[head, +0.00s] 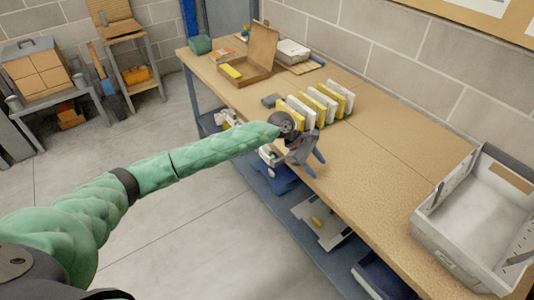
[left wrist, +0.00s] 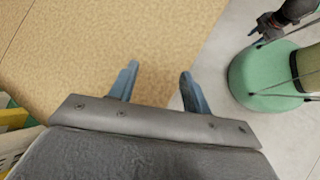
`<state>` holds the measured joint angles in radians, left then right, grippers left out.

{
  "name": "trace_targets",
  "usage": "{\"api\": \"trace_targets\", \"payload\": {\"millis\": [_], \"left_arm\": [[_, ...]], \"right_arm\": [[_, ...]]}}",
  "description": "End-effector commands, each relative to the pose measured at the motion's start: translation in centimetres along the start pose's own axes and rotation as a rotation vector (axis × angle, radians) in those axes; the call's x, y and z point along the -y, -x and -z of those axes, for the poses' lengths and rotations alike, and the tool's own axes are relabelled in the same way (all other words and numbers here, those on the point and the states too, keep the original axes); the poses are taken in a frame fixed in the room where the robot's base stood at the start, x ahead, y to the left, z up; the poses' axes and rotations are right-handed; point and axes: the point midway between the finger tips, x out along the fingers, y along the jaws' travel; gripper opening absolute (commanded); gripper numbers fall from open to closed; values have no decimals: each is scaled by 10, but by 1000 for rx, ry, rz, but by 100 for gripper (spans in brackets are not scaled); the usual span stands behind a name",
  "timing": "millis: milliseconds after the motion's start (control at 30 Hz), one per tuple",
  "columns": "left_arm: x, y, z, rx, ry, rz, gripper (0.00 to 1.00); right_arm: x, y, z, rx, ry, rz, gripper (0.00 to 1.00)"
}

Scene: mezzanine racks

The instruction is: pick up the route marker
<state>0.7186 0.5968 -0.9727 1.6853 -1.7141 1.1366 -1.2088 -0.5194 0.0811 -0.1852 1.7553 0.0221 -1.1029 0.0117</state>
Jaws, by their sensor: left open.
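My left gripper (head: 316,163) is open and empty, above the front edge of the long tan workbench (head: 375,165). In the left wrist view its two blue-grey fingers (left wrist: 159,72) stand apart, with bare bench top beyond them and nothing between them. A row of several upright white and yellow slabs (head: 315,103) stands on the bench just behind the gripper. A yellow piece (head: 230,71) lies in the open cardboard box (head: 262,66) farther back. I cannot tell which thing is the route marker.
A grey-white open crate (head: 437,250) stands at the bench's right end. A small dark block (head: 271,100) lies beside the slabs. A lower shelf (head: 290,222) holds flat items and a small yellow object (head: 317,221). The bench between slabs and crate is clear.

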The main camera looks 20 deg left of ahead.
Motion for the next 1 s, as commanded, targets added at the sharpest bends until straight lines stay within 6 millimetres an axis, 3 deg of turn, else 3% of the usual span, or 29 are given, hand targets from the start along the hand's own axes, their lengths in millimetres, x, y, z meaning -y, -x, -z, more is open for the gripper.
{"api": "trace_targets", "payload": {"millis": [100,200,300,433,567,700,1000], "left_arm": [[-6,38,52,-232,-125,109,48],[-10,72,89,-396,-195,200,48],[-12,103,115,-519,-235,275,48],[-13,129,134,-612,-259,335,48],[-12,136,142,-645,-264,358,48],[-9,127,150,-644,-263,361,48],[-6,118,159,-643,-263,358,48]], "right_arm": [[0,2,1,1,0,0,36],[0,2,0,2,0,1,36],[0,2,0,3,0,1,36],[1,4,0,2,-1,1,36],[1,9,3,-7,-1,1,36],[-7,-18,-14,9,2,-8,36],[-9,-33,-18,2,3,-10,36]]}}
